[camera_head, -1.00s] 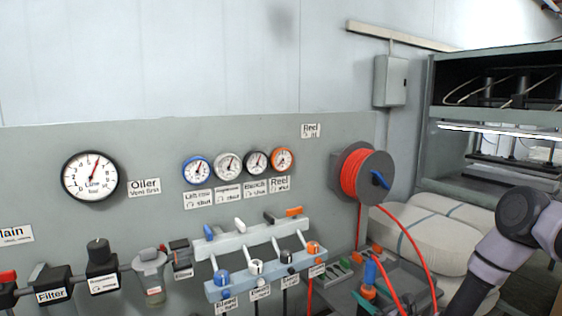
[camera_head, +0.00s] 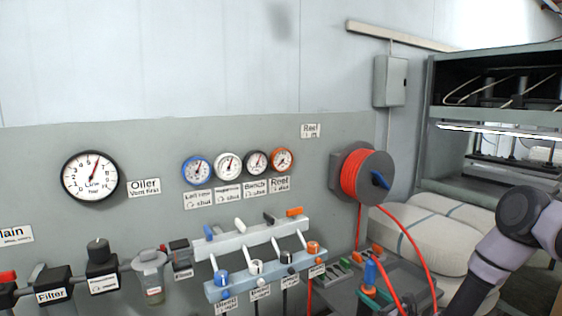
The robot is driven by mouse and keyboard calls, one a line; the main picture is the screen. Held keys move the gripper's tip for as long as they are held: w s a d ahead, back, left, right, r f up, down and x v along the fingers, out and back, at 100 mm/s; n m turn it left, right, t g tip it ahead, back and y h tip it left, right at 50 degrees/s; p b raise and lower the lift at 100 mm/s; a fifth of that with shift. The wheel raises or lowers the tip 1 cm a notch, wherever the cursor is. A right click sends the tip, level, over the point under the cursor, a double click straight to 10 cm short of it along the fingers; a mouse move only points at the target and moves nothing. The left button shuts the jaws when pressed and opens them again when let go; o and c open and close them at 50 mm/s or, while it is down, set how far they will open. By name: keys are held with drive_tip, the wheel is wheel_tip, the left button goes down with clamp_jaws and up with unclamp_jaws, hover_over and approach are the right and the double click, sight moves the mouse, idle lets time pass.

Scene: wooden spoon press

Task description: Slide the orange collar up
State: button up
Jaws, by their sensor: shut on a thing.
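An orange round fitting (camera_head: 313,248) sits at the right end of the lower pale-blue manifold bar (camera_head: 262,268). It looks like the orange collar, but I cannot tell for sure from here. An orange lever (camera_head: 294,212) is above it on the upper bar. A red hose runs down just below the orange fitting. My arm (camera_head: 497,250) shows at the lower right, and its lower end leaves the bottom of the picture. My gripper is out of view, so its contact with any collar is hidden.
A reel of red hose (camera_head: 363,174) is on the wall at right, its hose hanging over a grey tray (camera_head: 405,268) with blue-handled tools. Pale sacks (camera_head: 428,235) and a press frame (camera_head: 432,130) stand behind my arm. Gauges line the panel.

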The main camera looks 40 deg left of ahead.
drive_tip(key=shift+r, duration=0.7)
idle(0.4)
drive_tip(key=o, duration=1.1)
drive_tip(key=shift+o, duration=0.2)
drive_tip(key=v, duration=0.9)
